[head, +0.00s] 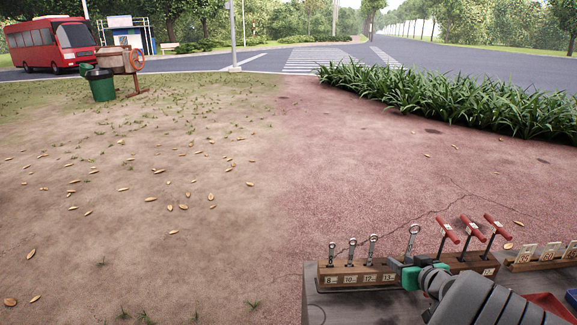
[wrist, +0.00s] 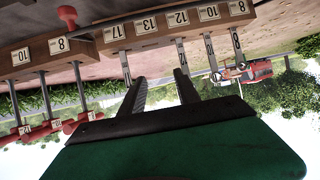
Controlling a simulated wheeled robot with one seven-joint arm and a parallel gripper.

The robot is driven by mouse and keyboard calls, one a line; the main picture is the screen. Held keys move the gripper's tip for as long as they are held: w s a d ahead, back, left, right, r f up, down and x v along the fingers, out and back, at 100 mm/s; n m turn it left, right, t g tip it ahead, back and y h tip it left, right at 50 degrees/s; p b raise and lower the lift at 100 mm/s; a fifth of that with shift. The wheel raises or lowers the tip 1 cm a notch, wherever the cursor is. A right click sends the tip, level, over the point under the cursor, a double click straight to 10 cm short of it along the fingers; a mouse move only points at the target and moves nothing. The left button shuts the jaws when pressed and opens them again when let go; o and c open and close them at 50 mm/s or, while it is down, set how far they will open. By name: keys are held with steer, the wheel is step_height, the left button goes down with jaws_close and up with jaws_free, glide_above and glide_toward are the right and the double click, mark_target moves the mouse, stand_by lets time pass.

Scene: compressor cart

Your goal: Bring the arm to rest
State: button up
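My gripper (head: 402,270) is at the wooden wrench rack on the cart, near its right end in the head view. In the wrist view its two dark fingers (wrist: 160,90) are apart, with nothing seen between them. The fingertips reach toward the rack near the 13 label, where no wrench shows. My grey arm comes in from the lower right of the head view. Whether the fingers touch the rack cannot be told.
The wrench rack (head: 343,278) holds upright wrenches, a larger one (head: 413,240) close to my gripper. Beside it, a block (head: 470,261) holds red T-handled keys (head: 472,230). Numbered tags (head: 549,252) and a red tray (head: 548,305) are further right. Open ground lies left.

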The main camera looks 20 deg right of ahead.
steer(key=w+a+r+n+g+y+p, duration=0.1)
steer(key=a+r+g+y+p, duration=0.15)
steer(key=a, duration=0.85)
steer(key=w+a+r+n+g+y+p, duration=0.1)
steer(key=a+r+n+g+p, duration=0.2)
steer(key=a, duration=0.8)
steer(key=s+a+r+m+g+h+p, duration=0.1)
steer(key=s+a+r+g+p, duration=0.2)
steer(key=s+a, duration=0.9)
step_height(320, 180, up, 3)
steer(key=shift+s+a+g+p, duration=0.25)
steer(key=shift+a+g+p, duration=0.1)
steer(key=shift+a+p, duration=0.15)
